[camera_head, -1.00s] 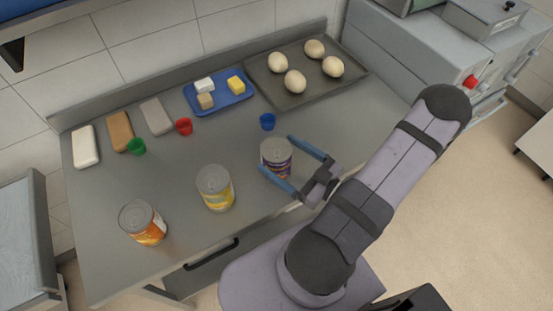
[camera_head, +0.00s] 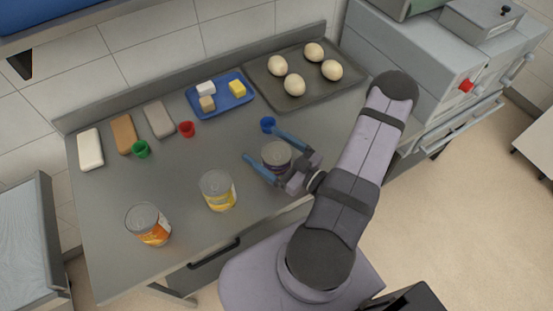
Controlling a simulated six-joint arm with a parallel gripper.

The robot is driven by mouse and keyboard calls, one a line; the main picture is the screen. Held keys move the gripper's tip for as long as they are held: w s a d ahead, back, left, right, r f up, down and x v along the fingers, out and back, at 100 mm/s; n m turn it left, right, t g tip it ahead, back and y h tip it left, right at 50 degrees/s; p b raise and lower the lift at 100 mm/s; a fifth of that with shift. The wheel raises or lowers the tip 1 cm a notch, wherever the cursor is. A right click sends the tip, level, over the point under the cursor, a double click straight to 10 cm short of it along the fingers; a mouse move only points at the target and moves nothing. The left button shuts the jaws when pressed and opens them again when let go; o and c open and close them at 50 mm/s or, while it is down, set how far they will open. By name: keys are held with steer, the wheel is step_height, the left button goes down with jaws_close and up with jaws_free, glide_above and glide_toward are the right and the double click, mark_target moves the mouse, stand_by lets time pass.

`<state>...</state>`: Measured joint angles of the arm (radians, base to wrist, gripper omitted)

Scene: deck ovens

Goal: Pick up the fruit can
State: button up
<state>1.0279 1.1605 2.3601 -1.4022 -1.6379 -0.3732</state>
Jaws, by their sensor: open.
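Three cans stand upright on the grey counter (camera_head: 180,240). One has a purple label (camera_head: 276,156), one a yellow label (camera_head: 219,190) and one an orange label (camera_head: 149,224). The labels are too small to read, so I cannot tell which is the fruit can. My gripper (camera_head: 260,144) is open, its two blue fingers on either side of the purple-label can and reaching past it. The near finger hides part of this can's lower side. I cannot tell whether either finger touches it.
A blue cup (camera_head: 268,124) stands close to the far fingertip. Behind are a blue tray (camera_head: 232,106) with small blocks and a dark tray (camera_head: 320,88) with several pale round pieces. Red (camera_head: 187,129) and green (camera_head: 141,149) cups stand at left. Ovens (camera_head: 420,60) stand at right.

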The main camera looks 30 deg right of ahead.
steer(key=shift+w+a, duration=0.1)
steer(key=shift+w, duration=0.1)
steer(key=c, duration=1.7)
steer(key=shift+r, duration=0.2)
step_height(320, 180, up, 8)
steer(key=shift+r, duration=0.15)
steer(key=shift+r+p, duration=0.5)
steer(key=shift+r, duration=0.25)
